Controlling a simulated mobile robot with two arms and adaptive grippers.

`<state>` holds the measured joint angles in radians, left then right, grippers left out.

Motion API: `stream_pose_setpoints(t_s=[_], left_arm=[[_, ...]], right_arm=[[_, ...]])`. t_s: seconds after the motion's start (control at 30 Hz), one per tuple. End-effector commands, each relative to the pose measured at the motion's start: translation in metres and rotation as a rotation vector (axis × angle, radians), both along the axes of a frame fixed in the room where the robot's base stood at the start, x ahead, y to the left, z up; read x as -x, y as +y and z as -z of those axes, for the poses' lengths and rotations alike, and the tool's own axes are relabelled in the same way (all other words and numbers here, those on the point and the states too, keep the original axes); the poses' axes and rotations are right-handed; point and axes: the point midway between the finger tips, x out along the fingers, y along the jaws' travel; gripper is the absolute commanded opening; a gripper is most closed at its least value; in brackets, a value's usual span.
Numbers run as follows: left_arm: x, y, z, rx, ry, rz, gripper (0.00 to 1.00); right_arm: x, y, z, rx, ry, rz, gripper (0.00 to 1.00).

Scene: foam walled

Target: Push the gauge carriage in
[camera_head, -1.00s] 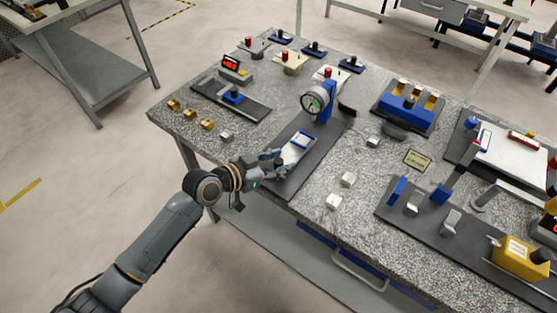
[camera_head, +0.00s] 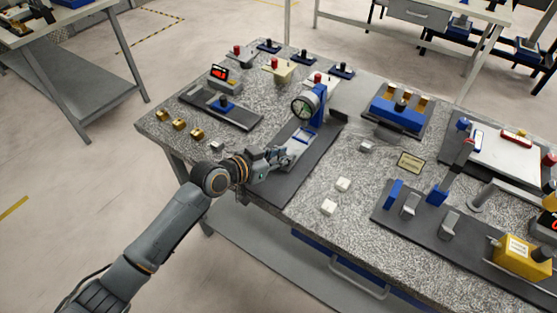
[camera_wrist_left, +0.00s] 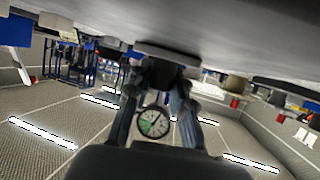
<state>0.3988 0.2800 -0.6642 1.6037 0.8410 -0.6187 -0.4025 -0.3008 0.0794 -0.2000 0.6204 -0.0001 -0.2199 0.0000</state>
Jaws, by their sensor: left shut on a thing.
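The gauge carriage (camera_head: 301,137), a pale block with blue edges, sits on a dark base plate (camera_head: 291,178) on the granite table. A round dial gauge (camera_head: 304,107) on a blue post stands just behind it. The dial also shows between my fingers in the left wrist view (camera_wrist_left: 153,122). My left gripper (camera_head: 283,156) is at the near end of the carriage, low over the base plate, and is shut on it. Its fingers hide the carriage's near end, so the exact contact cannot be seen. My right gripper is not in view.
Brass blocks (camera_head: 179,124) and a dark fixture (camera_head: 222,108) lie left of the base plate. Pale blocks (camera_head: 343,184) lie to its right. A blue fixture (camera_head: 397,115) and a long dark plate with a yellow box (camera_head: 520,256) stand farther right.

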Motion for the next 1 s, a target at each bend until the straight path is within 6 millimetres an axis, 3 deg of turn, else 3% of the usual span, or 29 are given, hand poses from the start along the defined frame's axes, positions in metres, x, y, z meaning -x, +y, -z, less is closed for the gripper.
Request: stream_pose_setpoints(t_s=[0.1, 0.13, 0.23, 0.67, 1.0], left_arm=[[-0.002, 0.000, -0.003, 0.004, -0.006, -0.002, 0.00], [-0.002, 0.000, -0.003, 0.004, -0.006, -0.002, 0.28], [-0.001, 0.000, -0.003, 0.004, -0.006, -0.002, 0.46], [0.005, 0.008, -0.005, 0.001, -0.005, -0.001, 0.46], [0.045, 0.058, -0.031, -0.001, -0.003, -0.001, 0.46]], right_arm=[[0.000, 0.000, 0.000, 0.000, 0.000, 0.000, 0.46], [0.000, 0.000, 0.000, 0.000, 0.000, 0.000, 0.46], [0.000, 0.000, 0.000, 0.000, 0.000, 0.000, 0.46], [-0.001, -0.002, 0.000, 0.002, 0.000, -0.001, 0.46], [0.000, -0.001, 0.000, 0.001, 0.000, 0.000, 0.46]])
